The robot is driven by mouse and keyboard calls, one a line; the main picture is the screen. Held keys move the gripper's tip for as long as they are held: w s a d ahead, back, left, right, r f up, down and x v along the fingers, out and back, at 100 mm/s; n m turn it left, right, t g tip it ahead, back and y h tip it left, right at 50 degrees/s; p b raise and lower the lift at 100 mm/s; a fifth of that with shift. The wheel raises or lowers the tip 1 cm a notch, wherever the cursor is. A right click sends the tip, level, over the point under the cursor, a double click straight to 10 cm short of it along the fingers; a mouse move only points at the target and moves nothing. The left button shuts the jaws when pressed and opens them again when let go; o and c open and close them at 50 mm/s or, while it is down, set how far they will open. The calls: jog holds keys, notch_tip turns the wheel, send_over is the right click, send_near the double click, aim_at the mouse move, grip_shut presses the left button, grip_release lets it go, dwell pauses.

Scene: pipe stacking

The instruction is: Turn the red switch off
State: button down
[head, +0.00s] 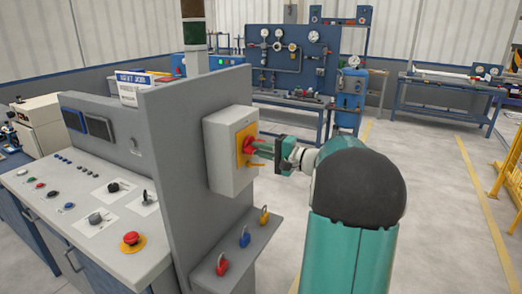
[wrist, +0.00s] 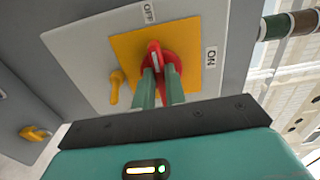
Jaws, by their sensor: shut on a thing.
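The red switch (head: 249,138) is a rotary handle on a yellow plate (head: 240,150) on the front of a grey box (head: 219,170). In the wrist view the red switch (wrist: 155,56) has a white line on its handle, which points toward the OFF label (wrist: 149,12). The ON label (wrist: 211,57) is to the right. My gripper (head: 260,144) is at the switch with its fingers shut on the handle. In the wrist view my gripper's green fingers (wrist: 161,82) lie on both sides of the handle and hide its lower part.
A small yellow piece (wrist: 116,86) sits left of the switch in the wrist view. Red (head: 222,265), blue (head: 244,237) and yellow (head: 264,215) padlocks are on a ledge below the box. A control console (head: 90,215) stands left. Floor is open at right.

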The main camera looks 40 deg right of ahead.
jog(key=c, duration=1.5)
grip_release()
jog(key=shift+o, duration=0.2)
jog(key=shift+s, duration=0.15)
jog(key=v, duration=1.3)
jog(key=shift+s, duration=0.3)
